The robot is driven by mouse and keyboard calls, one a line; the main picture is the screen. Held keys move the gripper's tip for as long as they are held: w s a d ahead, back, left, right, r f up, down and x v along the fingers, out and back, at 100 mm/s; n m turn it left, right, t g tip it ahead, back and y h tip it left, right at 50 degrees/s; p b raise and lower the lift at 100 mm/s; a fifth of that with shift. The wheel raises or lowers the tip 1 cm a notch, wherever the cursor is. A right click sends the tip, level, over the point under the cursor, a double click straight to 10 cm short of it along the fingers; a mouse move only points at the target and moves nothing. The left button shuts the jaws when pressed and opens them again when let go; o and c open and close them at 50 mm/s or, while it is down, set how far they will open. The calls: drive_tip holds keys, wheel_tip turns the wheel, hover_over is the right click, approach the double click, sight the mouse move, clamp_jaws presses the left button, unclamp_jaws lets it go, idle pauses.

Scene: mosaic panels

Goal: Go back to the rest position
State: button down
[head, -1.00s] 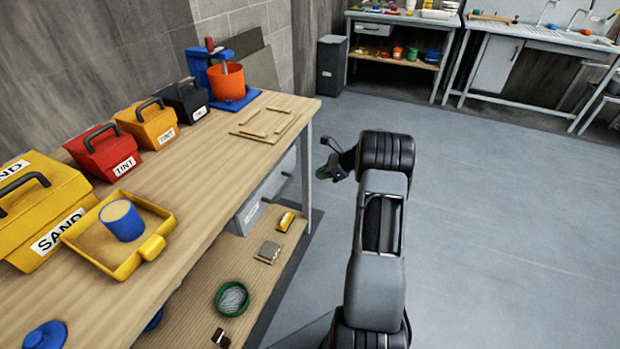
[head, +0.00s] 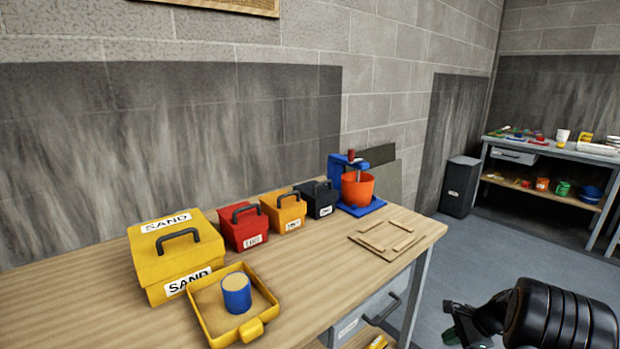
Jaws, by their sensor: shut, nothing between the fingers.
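My gripper (head: 455,322) is low at the right of the head view, in front of the right end of the workbench and clear of it. It is shut and holds nothing. It is small and dark, and the lower edge of the picture cuts off part of my arm. No bench object touches it.
The wooden workbench (head: 100,292) carries a yellow SAND box (head: 172,262), a yellow tray (head: 262,312) with a blue cup (head: 236,293), red, orange and black boxes, a mixer with an orange bucket (head: 357,188) and a wooden frame (head: 368,243). Grey floor (head: 480,255) is open to the right.

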drive_tip(key=s+a+r+n+h+p, duration=0.3)
drive_tip(key=s+a+r+n, duration=0.5)
drive_tip(key=a+r, duration=0.3)
drive_tip(key=s+a+r+n+h+p, duration=0.3)
drive_tip(key=s+a+r+n, duration=0.6)
drive_tip(key=a+r+n, duration=0.1)
drive_tip(key=shift+a+r+n+t+p, duration=0.35)
drive_tip(key=shift+a+r, duration=0.2)
drive_tip(key=shift+r, duration=0.4)
